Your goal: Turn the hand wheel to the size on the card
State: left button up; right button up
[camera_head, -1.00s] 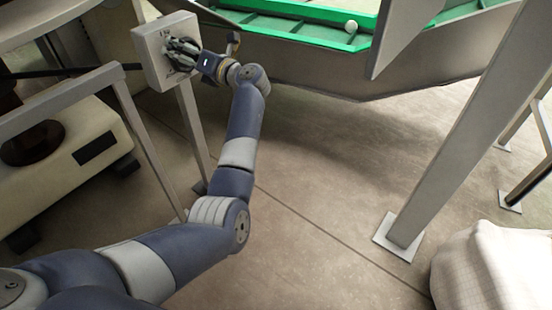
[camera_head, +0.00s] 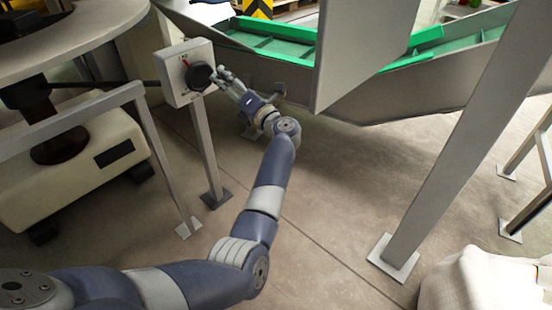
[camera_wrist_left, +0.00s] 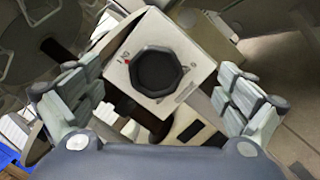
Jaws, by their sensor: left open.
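The black hand wheel (camera_head: 199,77) sits on the face of a pale box (camera_head: 176,61) on a post, at the upper left of the head view. In the left wrist view the wheel (camera_wrist_left: 155,73) is near the middle, with a small red mark and lettering at its left edge. No card is recognisable.
A grey metal chute (camera_head: 290,83) with a green-edged belt (camera_head: 275,46) lies behind and right of my gripper. A grey rail (camera_head: 75,119) stands left of the box post. A slanted leg (camera_head: 455,140) and white sacking (camera_head: 482,282) are at right. The middle floor is clear.

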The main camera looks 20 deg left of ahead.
pick_arm(q)
jog(key=s+d+f+m+t+h+p, duration=0.3)
jog(key=d+f+m+h+p, duration=0.4)
jog(key=m, duration=0.6)
jog(key=s+d+f+m+t+h+p, duration=0.2)
jog(key=s+d+f+m+h+p, duration=0.2)
jog(key=d+f+m+h+p, duration=0.3)
notch_tip(320, 180, down, 4)
jog(key=d+m+p, duration=0.1)
jog(key=m+p, duration=0.4)
jog(key=m, duration=0.1)
jog(key=shift+s+d+t, duration=0.25)
jog(key=shift+d+t, duration=0.15)
jog(key=shift+f, duration=0.1)
